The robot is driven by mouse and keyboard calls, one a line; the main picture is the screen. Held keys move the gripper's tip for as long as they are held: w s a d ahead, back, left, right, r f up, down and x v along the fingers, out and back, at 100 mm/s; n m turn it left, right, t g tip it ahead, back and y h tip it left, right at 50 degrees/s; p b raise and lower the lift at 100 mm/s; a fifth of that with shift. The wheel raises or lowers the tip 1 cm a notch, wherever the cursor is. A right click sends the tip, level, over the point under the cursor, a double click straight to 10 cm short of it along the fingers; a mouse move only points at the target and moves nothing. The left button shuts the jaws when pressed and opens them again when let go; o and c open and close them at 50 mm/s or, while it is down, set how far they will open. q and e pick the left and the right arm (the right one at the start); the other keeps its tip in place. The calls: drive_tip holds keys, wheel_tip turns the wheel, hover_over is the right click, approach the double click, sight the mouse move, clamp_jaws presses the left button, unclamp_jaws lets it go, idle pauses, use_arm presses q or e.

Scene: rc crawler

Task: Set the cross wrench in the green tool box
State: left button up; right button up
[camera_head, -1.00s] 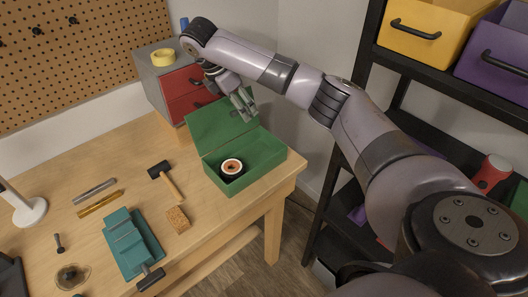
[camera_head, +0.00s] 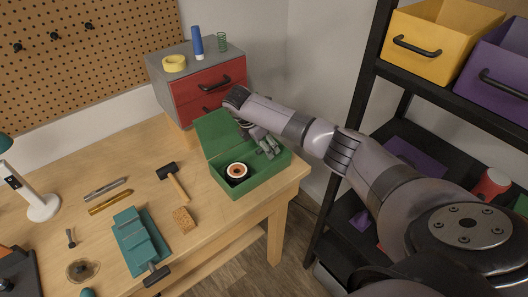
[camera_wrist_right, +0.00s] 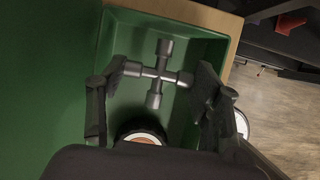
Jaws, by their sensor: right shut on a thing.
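The green tool box (camera_head: 262,191) stands open at the right end of the workbench, its lid tilted back. My right gripper (camera_head: 268,148) is over the box's right part, low near its rim. In the right wrist view, the right gripper (camera_wrist_right: 163,77) is shut on the silver cross wrench (camera_wrist_right: 157,73), with a finger at each of two opposite arms. The wrench appears within the box's (camera_wrist_right: 172,18) outline; whether it touches the floor I cannot tell. In the head view the fingers mostly hide it. My left gripper is not in view.
A red drawer cabinet (camera_head: 205,88) stands behind; a black shelf (camera_head: 450,98) is at right.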

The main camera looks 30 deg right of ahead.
sight(262, 152)
wheel_tip(262, 152, down, 4)
drive_tip(key=shift+s+f+p, duration=0.1)
drive_tip(key=shift+p, duration=0.2)
drive_tip(key=shift+f, duration=0.3)
drive_tip(key=shift+f, duration=0.1)
drive_tip(key=o, duration=0.9)
